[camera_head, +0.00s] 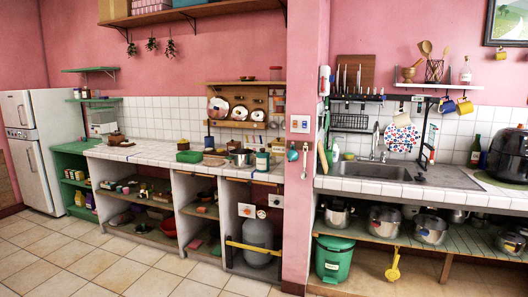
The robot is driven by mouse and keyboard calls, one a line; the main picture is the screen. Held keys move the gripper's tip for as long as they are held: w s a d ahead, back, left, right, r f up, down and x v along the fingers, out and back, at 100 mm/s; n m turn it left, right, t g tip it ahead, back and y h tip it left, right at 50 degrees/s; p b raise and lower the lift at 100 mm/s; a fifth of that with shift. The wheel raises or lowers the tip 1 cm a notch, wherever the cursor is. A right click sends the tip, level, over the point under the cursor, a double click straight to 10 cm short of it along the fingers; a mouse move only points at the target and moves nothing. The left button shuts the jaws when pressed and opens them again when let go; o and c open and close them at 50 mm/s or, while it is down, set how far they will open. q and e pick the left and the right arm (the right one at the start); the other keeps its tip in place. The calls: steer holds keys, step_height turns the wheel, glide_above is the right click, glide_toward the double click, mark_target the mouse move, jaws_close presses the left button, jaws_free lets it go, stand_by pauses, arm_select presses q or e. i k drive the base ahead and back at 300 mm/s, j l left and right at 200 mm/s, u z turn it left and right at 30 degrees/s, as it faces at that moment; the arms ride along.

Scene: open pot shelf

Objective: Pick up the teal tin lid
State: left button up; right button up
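I cannot make out a teal tin lid for certain at this distance. A green box (189,156) sits further left on the same counter. Steel pots (384,221) stand on the open shelf under the right counter, and small details among them are hard to tell. Neither of my grippers is in view.
A pink pillar (300,150) divides the two counters. A green bin (333,258) stands on the floor below the pot shelf (440,240). A sink (378,170) and a black appliance (508,155) are at the right. The tiled floor (110,265) at left is clear.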

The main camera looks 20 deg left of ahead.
mark_target(262, 153)
steer(key=i+j, duration=0.1)
steer(key=i, duration=1.4)
steer(key=j+u, duration=0.05)
steer(key=j, duration=0.05)
